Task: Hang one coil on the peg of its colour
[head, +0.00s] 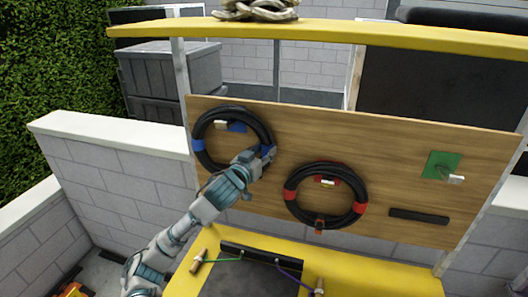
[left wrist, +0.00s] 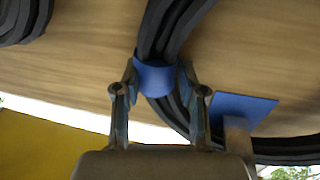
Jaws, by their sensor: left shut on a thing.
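A black coil with blue bands (head: 198,145) is at the upper left of the wooden board. It rings a blue peg plate (head: 237,127) whose pale peg (head: 221,125) shows inside its upper part. I cannot tell whether the coil rests on the peg. My left gripper (head: 265,155) is shut on the coil's right side. In the left wrist view its fingers (left wrist: 158,92) flank a blue band (left wrist: 155,76), with the blue plate (left wrist: 242,107) close to the right. My right gripper is not in view.
A black coil with red bands (head: 361,208) surrounds a red-plated peg (head: 326,182) at mid-board. A green-plated peg (head: 441,165) at the right is bare. A yellow shelf (head: 320,33) runs above the board (head: 400,160). A dark bar (head: 418,217) sits low right.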

